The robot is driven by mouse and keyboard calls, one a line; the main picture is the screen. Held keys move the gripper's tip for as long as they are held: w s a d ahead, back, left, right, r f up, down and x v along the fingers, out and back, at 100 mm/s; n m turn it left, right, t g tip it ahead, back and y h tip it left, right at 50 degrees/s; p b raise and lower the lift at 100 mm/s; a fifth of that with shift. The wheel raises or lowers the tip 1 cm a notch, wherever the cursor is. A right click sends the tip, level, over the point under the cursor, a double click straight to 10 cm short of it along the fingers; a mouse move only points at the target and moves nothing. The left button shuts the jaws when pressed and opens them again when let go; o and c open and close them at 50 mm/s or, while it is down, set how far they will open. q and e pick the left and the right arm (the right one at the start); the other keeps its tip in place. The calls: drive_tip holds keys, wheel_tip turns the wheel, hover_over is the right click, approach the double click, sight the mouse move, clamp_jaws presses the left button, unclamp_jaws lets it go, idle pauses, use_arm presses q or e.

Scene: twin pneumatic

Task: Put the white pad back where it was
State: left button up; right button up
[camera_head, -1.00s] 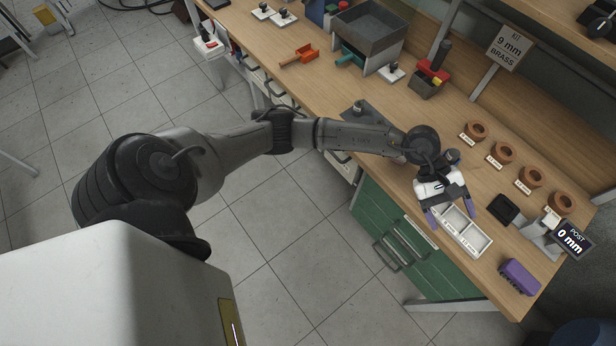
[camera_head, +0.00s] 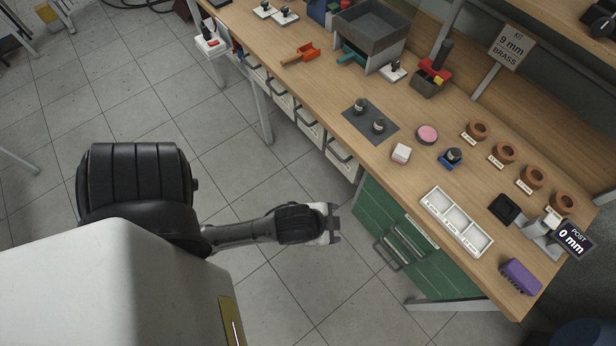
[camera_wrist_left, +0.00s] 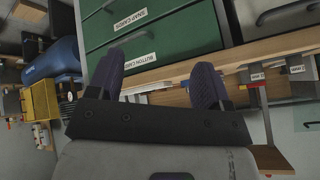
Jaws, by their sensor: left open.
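My left gripper (camera_head: 336,223) is off the bench's front edge, over the floor, apart from the block. In the left wrist view my left gripper (camera_wrist_left: 160,84) has its two purple fingers spread, with nothing between them, facing green drawers. My right gripper is not in view.
The dark mat (camera_head: 370,120) holds two small dark-topped pieces. A white compartment tray (camera_head: 431,208) lies near the front edge. Green drawers (camera_head: 390,225) are below.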

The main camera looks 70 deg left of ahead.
use_arm(q)
drive_tip(key=s+f+n+g+h, duration=0.1)
drive_tip(key=s+n+g, duration=0.1)
drive_tip(key=s, duration=0.5)
drive_tip(key=shift+s+d+f+g, duration=0.25)
drive_tip(key=shift+d+f+g, duration=0.15)
drive_tip(key=shift+g, duration=0.4)
